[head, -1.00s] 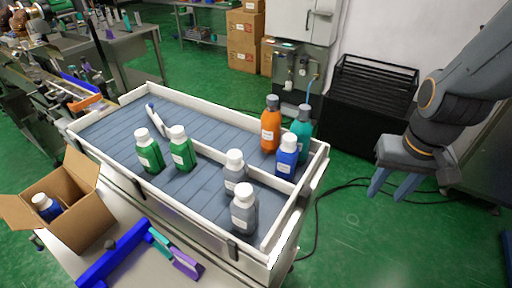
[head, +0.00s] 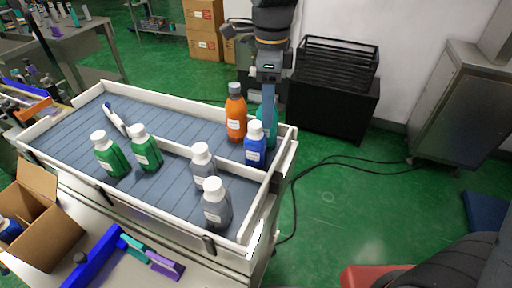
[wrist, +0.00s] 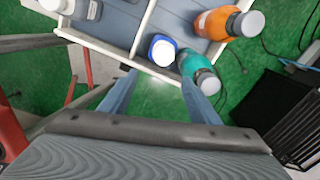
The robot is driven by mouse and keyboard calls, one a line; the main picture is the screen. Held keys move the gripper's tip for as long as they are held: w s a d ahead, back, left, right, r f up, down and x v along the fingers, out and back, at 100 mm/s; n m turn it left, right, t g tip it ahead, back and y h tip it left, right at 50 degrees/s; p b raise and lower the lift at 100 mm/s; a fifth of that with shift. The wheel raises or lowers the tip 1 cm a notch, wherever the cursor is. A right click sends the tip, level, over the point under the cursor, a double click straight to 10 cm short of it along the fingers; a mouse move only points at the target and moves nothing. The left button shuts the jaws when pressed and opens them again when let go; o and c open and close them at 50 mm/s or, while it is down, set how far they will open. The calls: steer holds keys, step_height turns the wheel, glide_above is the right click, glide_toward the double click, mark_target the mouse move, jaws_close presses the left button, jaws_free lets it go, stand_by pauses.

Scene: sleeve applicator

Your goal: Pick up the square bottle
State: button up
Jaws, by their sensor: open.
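A blue bottle (head: 255,149) with a white cap stands upright near the tray's right end; it looks square-bodied from above in the wrist view (wrist: 155,40). Two green bottles (head: 109,161) (head: 146,154) also look flat-sided, so I cannot be sure which is the square one. My gripper (head: 269,88) hangs over the tray's right end area, behind the blue bottle in the head view. In the wrist view its fingers (wrist: 160,82) are spread and empty, with the blue bottle ahead of the gap.
An orange bottle (head: 236,118) stands left of the teal one. Two grey bottles (head: 203,168) (head: 216,208) stand in the front lane. A white rim (head: 165,216) and divider bound the tray. An open carton (head: 50,232) sits front left.

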mark_target(255, 124)
steer(key=a+m, duration=0.2)
steer(key=shift+w+a+r, duration=0.1)
steer(key=shift+a+r, duration=0.2)
steer(key=shift+r, duration=0.05)
steer(key=shift+w+a+f+p, duration=0.15)
steer(key=shift+f+p, duration=0.5)
steer(key=shift+f, duration=1.25)
steer(key=shift+s+a+f+p, duration=0.1)
steer(key=shift+f+p, duration=0.5)
steer(key=shift+f, duration=1.25)
steer(key=shift+c, duration=0.3)
jaws_close()
